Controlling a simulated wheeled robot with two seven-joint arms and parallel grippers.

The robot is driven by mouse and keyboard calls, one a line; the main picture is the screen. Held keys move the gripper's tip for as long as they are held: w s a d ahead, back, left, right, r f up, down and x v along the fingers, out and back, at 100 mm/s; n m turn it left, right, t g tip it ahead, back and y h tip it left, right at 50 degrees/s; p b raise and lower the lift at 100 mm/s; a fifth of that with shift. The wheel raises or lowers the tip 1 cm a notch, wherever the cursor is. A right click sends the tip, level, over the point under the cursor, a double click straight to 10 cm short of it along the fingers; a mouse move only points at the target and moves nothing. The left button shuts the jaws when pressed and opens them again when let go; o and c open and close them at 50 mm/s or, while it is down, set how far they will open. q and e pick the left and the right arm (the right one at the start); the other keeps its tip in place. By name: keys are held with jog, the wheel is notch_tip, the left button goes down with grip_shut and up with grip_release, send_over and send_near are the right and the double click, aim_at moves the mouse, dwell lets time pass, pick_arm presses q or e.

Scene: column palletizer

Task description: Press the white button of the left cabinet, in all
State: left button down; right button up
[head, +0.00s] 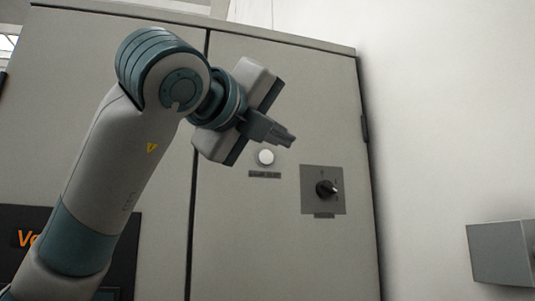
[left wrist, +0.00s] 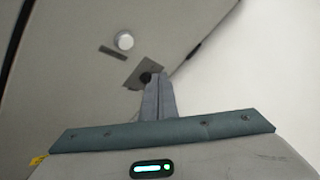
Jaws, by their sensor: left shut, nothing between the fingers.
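The white button (head: 265,157) is a small round knob on the right door of the grey cabinet (head: 285,80), above a small dark label (head: 265,174). My left gripper (head: 289,138) is shut and empty, a little above and to the right of the button in the head view. In the left wrist view the button (left wrist: 125,41) shows up and left of the shut fingertips (left wrist: 158,77), apart from them. My right gripper is not in view.
A black rotary switch (head: 326,188) on a grey plate sits right of and below the button. A grey box (head: 502,253) stands out at the far right, before a bare pale wall. A dark panel with orange lettering (head: 27,238) is partly hidden behind my left arm.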

aim_at(265, 151)
pick_arm(q)
jog(key=shift+w+a+p, duration=0.45)
jog(key=shift+w+p, duration=0.15)
jog(key=shift+w, duration=0.65)
jog(key=shift+w+a+p, duration=0.4)
jog(key=shift+w+p, duration=0.15)
jog(key=shift+w, duration=0.65)
jog(key=shift+w+a+p, duration=0.45)
jog(key=shift+w+p, duration=0.15)
jog(key=shift+w, duration=0.65)
jog(key=shift+w+a+b, duration=0.1)
jog(key=shift+w+b, duration=0.1)
jog(key=shift+b, duration=0.1)
jog(key=shift+w, duration=0.1)
